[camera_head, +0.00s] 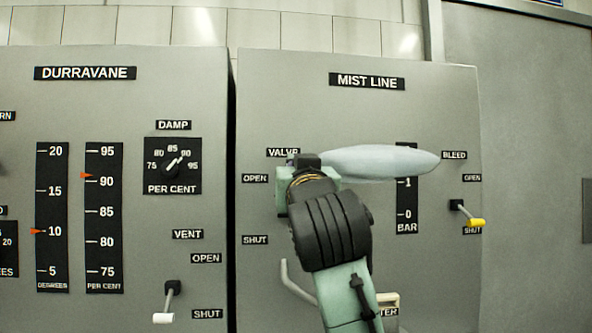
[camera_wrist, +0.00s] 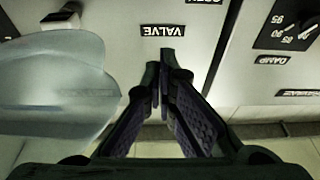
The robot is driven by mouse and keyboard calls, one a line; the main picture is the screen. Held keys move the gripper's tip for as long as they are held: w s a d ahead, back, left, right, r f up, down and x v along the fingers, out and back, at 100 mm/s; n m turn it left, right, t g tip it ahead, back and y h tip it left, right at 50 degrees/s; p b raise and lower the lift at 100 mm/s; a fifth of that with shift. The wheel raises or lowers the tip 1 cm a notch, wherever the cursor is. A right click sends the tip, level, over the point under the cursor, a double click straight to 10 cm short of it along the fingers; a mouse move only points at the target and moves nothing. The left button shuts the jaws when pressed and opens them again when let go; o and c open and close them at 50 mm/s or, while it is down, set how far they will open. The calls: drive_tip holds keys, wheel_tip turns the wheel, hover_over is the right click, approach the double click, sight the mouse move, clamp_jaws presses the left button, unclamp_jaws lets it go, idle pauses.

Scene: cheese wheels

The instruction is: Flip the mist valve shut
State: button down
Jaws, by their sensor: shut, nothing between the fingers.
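The mist line panel (camera_head: 430,110) carries a "VALVE" label, with "OPEN" (camera_head: 255,179) above "SHUT" (camera_head: 255,240) at its left side. The valve's lever is not visible; my arm covers the space beside these labels in the head view. My gripper is mostly hidden behind my wrist there. In the wrist view my gripper (camera_wrist: 165,62) is shut and empty, its tips close below the upside-down "VALVE" label (camera_wrist: 163,30). A pale, smooth, plume-like shape (camera_head: 380,162) stretches right from beside my wrist, and it fills the left of the wrist view (camera_wrist: 60,85).
A yellow-tipped bleed lever (camera_head: 475,221) is at the panel's right, and a bar gauge (camera_head: 407,215) sits behind the pale shape. The Durravane panel (camera_head: 60,110) at left has a damp dial (camera_head: 172,166) and a white-tipped vent lever (camera_head: 165,316). A pale curved bar (camera_head: 291,280) shows beside my arm.

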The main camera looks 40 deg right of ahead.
drive_tip(key=p+x, duration=0.2)
drive_tip(key=x, duration=0.5)
drive_tip(key=shift+s+a+f+p, duration=0.15)
drive_tip(key=shift+f+p, duration=0.15)
drive_tip(key=shift+f, duration=1.7)
drive_tip(key=shift+f, duration=0.1)
drive_tip(key=shift+s+f+t+b, duration=0.15)
drive_tip(key=shift+f+t+b, duration=0.15)
drive_tip(key=shift+b, duration=0.2)
